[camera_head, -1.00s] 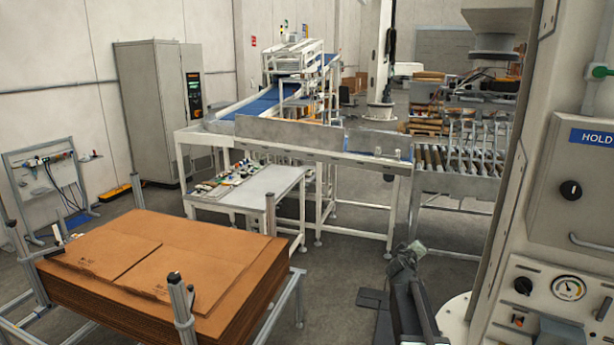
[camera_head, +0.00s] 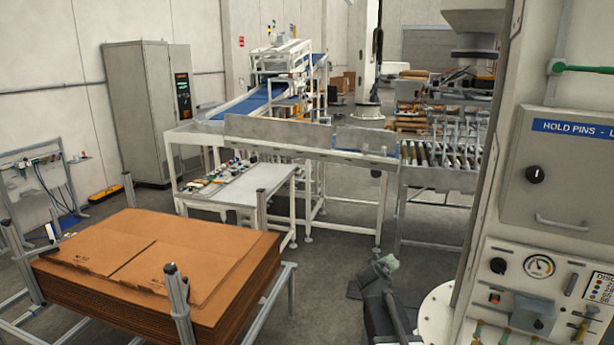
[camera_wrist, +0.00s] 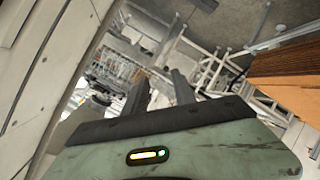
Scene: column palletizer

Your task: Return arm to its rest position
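My arm (camera_head: 386,305) shows at the bottom of the head view, dark, with a greenish end piece. It is low, between the cardboard stack and the white column panel, and apart from both. In the wrist view my gripper (camera_wrist: 161,78) shows two dark fingers with a clear gap between them. It is open and nothing is between the fingers. The lower part of the arm is cut off by the frame edge.
A stack of brown cardboard sheets (camera_head: 150,265) lies in a metal rack at left. A control panel (camera_head: 565,185) stands close on the right. A white side table (camera_head: 250,185) and conveyor frame (camera_head: 350,160) are beyond. Grey floor (camera_head: 320,275) is clear between stack and arm.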

